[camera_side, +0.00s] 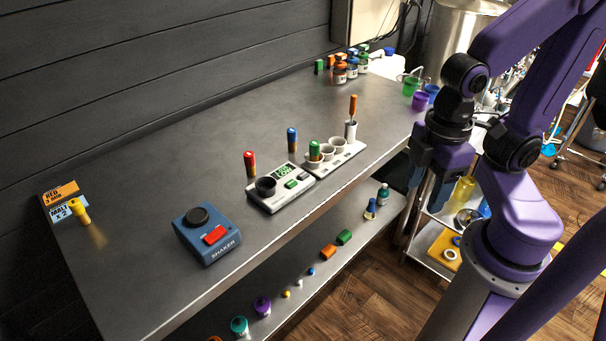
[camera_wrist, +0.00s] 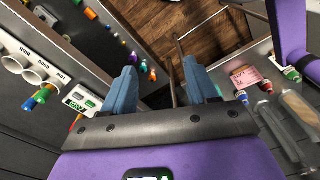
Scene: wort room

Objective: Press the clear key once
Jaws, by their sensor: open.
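A white meter (camera_side: 283,190) with a lit green display (camera_side: 283,171), small green keys (camera_side: 297,180) and a dark round cup (camera_side: 265,187) sits near the bench's front edge. Lettering on the keys is too small to read, so I cannot tell which is the clear key. The meter also shows at the left of the wrist view (camera_wrist: 82,99). My gripper (camera_side: 420,178) hangs at the right, past the bench's front edge and well apart from the meter. Its blue fingers are spread and empty in the wrist view (camera_wrist: 163,85).
A white rack (camera_side: 338,158) with cups and a green-capped vial stands right of the meter. Red-capped (camera_side: 250,163) and blue-capped (camera_side: 292,139) vials stand behind. A blue shaker (camera_side: 207,234) with a red button is at left. A lower shelf (camera_side: 330,265) holds small items.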

